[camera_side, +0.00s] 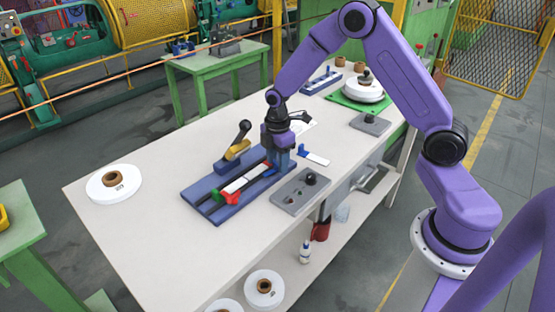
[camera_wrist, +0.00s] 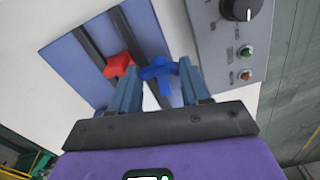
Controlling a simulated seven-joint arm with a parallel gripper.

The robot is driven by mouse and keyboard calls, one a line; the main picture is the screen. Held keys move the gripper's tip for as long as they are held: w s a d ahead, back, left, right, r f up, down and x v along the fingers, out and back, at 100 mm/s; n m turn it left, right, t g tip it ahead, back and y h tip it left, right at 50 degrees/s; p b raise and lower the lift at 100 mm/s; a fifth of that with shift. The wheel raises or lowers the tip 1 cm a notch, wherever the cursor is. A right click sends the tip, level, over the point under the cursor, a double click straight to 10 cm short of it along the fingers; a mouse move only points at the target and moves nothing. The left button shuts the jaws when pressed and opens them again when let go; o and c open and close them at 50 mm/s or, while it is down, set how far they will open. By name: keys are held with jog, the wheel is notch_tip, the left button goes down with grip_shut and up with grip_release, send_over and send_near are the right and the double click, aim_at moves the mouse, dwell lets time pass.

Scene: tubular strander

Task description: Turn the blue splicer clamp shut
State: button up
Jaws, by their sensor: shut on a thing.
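The blue splicer clamp (camera_wrist: 160,70) shows in the wrist view as a small cross-shaped handle between my two fingers. My gripper (camera_wrist: 159,72) points down and is shut on it, one finger at each side. In the side view my gripper (camera_side: 279,163) is low over the right end of the blue splicer base (camera_side: 208,210), and its fingers hide most of the blue clamp.
A grey control box (camera_wrist: 225,50) with a black knob and buttons stands close to the right of my fingers. A black-knobbed lever with a yellow part (camera_side: 237,150) rises behind the base. A white spool (camera_side: 114,184) lies at the table's left. The table's front left is clear.

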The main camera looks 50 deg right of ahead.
jog(key=m, duration=0.4)
jog(key=shift+m, duration=0.3)
jog(key=m, duration=0.3)
jog(key=shift+m, duration=0.4)
jog(key=m, duration=0.3)
jog(key=shift+m, duration=2.1)
jog(key=o, duration=1.1)
jog(key=shift+c, duration=0.2)
jog(key=shift+r, duration=0.1)
notch_tip(320, 180, up, 17)
jog(key=shift+r, duration=0.15)
